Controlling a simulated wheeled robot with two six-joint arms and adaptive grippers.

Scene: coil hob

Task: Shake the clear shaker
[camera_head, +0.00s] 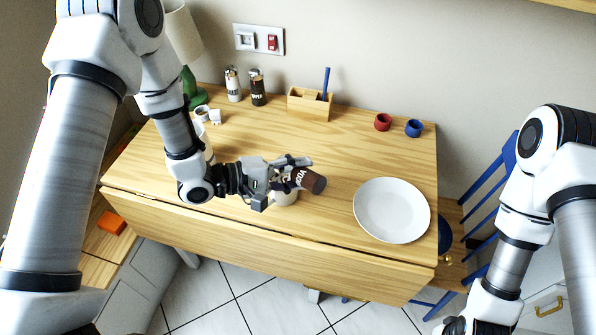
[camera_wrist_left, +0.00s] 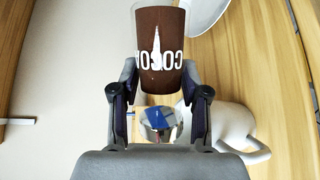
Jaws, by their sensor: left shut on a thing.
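My left gripper (camera_head: 290,175) is shut on a clear shaker with brown contents and white lettering (camera_head: 313,182). The shaker lies tilted in the fingers, its brown end pointing right, above the table. In the left wrist view the shaker (camera_wrist_left: 160,50) stands out between the fingers (camera_wrist_left: 160,105), with a shiny metal lid (camera_wrist_left: 160,122) at its near end. A white mug (camera_head: 286,197) is on the table just below the gripper; it also shows in the left wrist view (camera_wrist_left: 232,122). My right gripper is out of view; only its arm shows at the right.
Two more shakers, one pale (camera_head: 233,84) and one dark (camera_head: 257,88), stand at the back by a wooden box (camera_head: 308,106). A white plate (camera_head: 392,210) lies at the right. Red (camera_head: 382,122) and blue (camera_head: 414,128) cups stand behind it. The table's middle is clear.

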